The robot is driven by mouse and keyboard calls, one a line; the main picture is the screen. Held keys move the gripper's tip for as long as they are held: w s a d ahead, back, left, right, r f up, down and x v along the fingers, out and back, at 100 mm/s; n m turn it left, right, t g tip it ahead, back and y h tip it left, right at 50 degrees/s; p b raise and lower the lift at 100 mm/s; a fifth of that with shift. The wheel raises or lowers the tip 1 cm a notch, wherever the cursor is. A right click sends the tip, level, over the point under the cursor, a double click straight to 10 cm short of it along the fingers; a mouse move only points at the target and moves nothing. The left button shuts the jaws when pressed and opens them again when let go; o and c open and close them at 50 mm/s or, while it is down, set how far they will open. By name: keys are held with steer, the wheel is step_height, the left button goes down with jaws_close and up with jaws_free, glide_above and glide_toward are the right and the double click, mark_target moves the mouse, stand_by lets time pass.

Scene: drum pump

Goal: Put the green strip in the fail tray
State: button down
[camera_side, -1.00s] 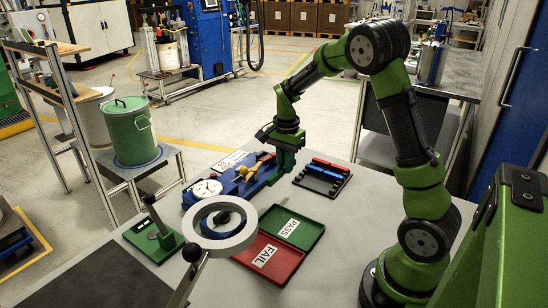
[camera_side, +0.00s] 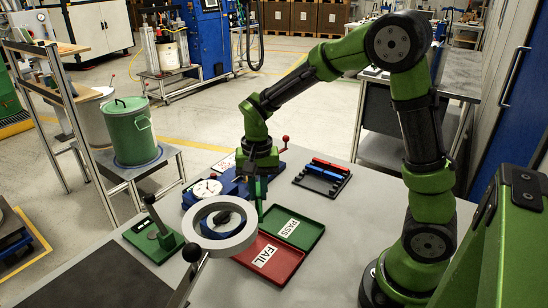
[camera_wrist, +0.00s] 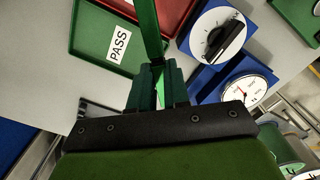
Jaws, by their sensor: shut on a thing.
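The green strip (camera_wrist: 147,30) is upright between the fingers of my gripper (camera_wrist: 158,88) in the wrist view, its far end reaching toward the red tray. In the side view the strip (camera_side: 259,208) hangs below my gripper (camera_side: 257,186), beside the blue fixture. The red fail tray (camera_side: 284,273), labelled FAIL, lies on the bench in front of my gripper, empty where it shows. It is partly behind the ring magnifier in the side view, and its edge (camera_wrist: 178,12) shows at the top of the wrist view.
The green PASS tray (camera_side: 305,243) adjoins the fail tray. A ring magnifier (camera_side: 247,238) stands in front of the trays' left side. The blue fixture with a dial gauge (camera_side: 203,189) is at left. A black rack with blue and red strips (camera_side: 325,177) lies behind right.

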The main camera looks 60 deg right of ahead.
mark_target(260, 253)
steer(key=s+a+f+n, duration=0.1)
steer(key=a+n, duration=0.1)
steer(key=n, duration=0.1)
steer(key=s+a+f+n, duration=0.1)
steer(key=s+a+n, duration=0.1)
steer(key=n, duration=0.1)
steer(key=s+a+f+n, duration=0.1)
steer(key=s+a+n, duration=0.1)
steer(key=n, duration=0.2)
steer(key=shift+a+f, duration=0.3)
steer(key=shift+a, duration=0.05)
steer(key=shift+f, duration=1)
steer(key=shift+f, duration=0.35)
steer(key=shift+f, duration=0.35)
steer(key=shift+f, duration=1.3)
stand_by(0.7)
